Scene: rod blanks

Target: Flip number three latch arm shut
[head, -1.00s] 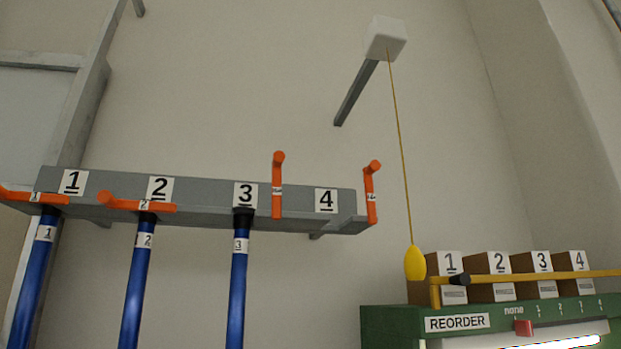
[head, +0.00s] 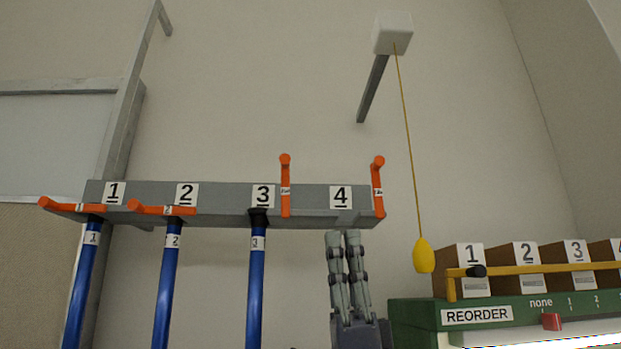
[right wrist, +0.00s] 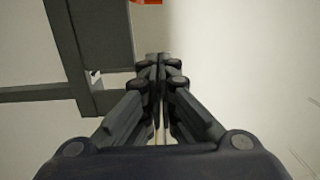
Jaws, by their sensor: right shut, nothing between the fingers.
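The grey rack bar (head: 225,196) carries number labels 1 to 4 in the head view. The number three latch arm (head: 285,186) is orange and stands upright, just right of label 3. Blue rod 3 (head: 256,290) hangs under label 3. Orange latch arms 1 (head: 72,207) and 2 (head: 160,209) lie level across their rods. Latch arm 4 (head: 377,187) stands upright at the bar's right end. My right gripper (head: 343,238) is shut and empty, pointing up just below slot 4, where no rod hangs. It also shows in the right wrist view (right wrist: 158,60). My left gripper is not in view.
A green reorder stand (head: 415,315) with numbered boxes (head: 472,270) and a yellow bar stands at right.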

